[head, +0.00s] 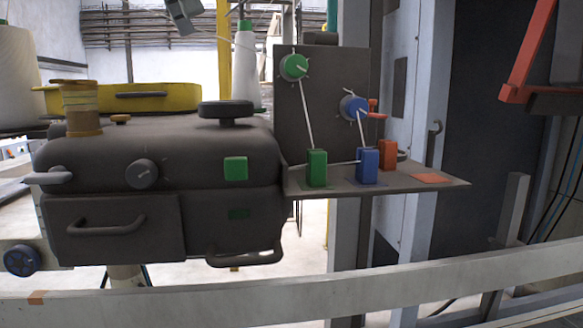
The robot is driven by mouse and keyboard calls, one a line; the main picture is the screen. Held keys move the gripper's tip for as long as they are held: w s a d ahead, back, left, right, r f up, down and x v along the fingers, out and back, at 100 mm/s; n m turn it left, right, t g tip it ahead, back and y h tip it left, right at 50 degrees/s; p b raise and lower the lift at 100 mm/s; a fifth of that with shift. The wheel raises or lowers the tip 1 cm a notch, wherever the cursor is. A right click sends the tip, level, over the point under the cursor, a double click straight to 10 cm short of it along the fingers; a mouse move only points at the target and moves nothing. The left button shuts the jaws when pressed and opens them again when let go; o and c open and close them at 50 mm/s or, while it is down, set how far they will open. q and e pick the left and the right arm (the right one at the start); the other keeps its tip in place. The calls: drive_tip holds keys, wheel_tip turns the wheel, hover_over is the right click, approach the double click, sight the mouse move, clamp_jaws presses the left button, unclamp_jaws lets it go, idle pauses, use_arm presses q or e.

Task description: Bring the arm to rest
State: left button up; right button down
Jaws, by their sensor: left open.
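Neither of my grippers can be made out in the head view, and no arm of mine shows clearly. The place in front of me is a dark grey bagging machine (100,160) with a rounded top. Its front has a black knob (142,174), a green square button (236,168) and a drawer with a bar handle (106,226). No gripper is seen touching the machine, its knobs or its handles.
A panel (335,90) at centre carries a green dial (294,67) and a blue dial (353,108). Green (317,168), blue (367,166) and orange (388,154) blocks stand on its shelf. A pale rail (300,294) crosses the foreground. An orange frame (524,62) juts in at upper right.

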use_arm(q)
drive_tip(key=x, duration=1.1)
drive_tip(key=shift+f, duration=0.15)
drive_tip(key=v, duration=1.2)
drive_tip(key=x, duration=1.2)
drive_tip(key=n+t, duration=0.1)
drive_tip(key=n, duration=0.2)
drive_tip(key=n+y, duration=0.1)
drive_tip(key=n, duration=0.1)
drive_tip(key=shift+s+d+n+t, duration=0.15)
drive_tip(key=shift+n+t, duration=0.25)
drive_tip(key=n+y, duration=0.1)
drive_tip(key=n, duration=0.2)
drive_tip(key=n+y, duration=0.1)
drive_tip(key=n, duration=0.2)
drive_tip(key=shift+d+t+y, duration=0.2)
drive_tip(key=shift+t+y, duration=0.2)
drive_tip(key=shift+s+r+n, duration=0.2)
drive_tip(key=shift+r+n, duration=0.25)
drive_tip(key=shift+n, duration=0.15)
drive_tip(key=shift+v, duration=2.55)
